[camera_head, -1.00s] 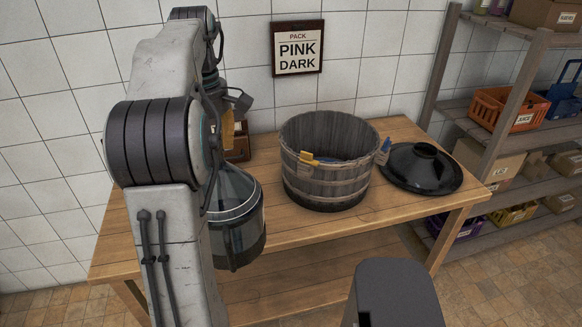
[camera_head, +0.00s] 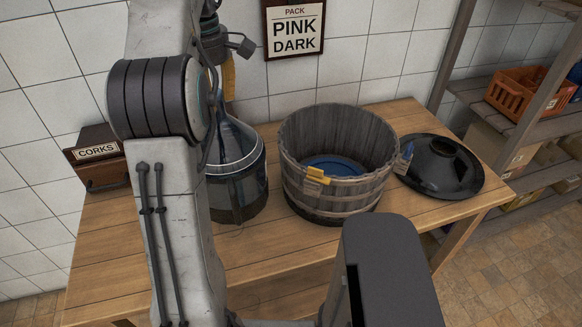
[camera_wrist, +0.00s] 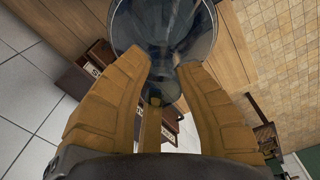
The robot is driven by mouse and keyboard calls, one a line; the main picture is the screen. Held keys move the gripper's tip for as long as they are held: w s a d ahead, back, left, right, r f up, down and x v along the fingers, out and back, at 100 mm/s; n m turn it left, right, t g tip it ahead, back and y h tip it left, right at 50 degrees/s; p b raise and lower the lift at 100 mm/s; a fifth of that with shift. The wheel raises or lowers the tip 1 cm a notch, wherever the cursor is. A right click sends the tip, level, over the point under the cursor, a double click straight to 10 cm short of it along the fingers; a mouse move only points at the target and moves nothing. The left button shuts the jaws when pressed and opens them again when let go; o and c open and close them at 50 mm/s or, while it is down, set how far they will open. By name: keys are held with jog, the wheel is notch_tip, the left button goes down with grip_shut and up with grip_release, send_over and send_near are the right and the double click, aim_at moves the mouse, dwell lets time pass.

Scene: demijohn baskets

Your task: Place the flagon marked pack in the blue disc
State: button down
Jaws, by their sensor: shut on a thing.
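My gripper (camera_wrist: 163,78) has its two yellow fingers shut around the neck of a clear glass flagon (camera_head: 238,150). The flagon has a dark band around its lower part and hangs upright beside the tub, over the table; I cannot tell whether its base touches the wood. My arm hides its left side. It also shows in the wrist view (camera_wrist: 165,28). The blue disc (camera_head: 335,167) lies on the floor inside a round wooden tub (camera_head: 335,200) with a yellow clip on its front rim. A wall sign (camera_head: 294,29) reads PACK, PINK, DARK.
A brown box labelled CORKS (camera_head: 97,158) stands at the table's back left. A black lid (camera_head: 441,165) lies right of the tub, near a small blue tag. Shelves with an orange crate (camera_head: 520,95) stand at the right. The wooden table (camera_head: 130,260) is clear at the front left.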

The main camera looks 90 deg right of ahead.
aim_at(220, 124)
jog(key=shift+w+d, duration=0.1)
jog(key=shift+d, duration=0.25)
jog(key=shift+f, duration=0.15)
jog(key=shift+d+f+p, duration=0.15)
jog(key=shift+f+p, duration=1.15)
jog(key=shift+f, duration=1.55)
jog(key=shift+f+p, duration=0.5)
jog(key=shift+p, duration=0.1)
jog(key=shift+f, duration=1.35)
jog(key=c, duration=1)
grip_release()
jog(key=shift+f, duration=0.1)
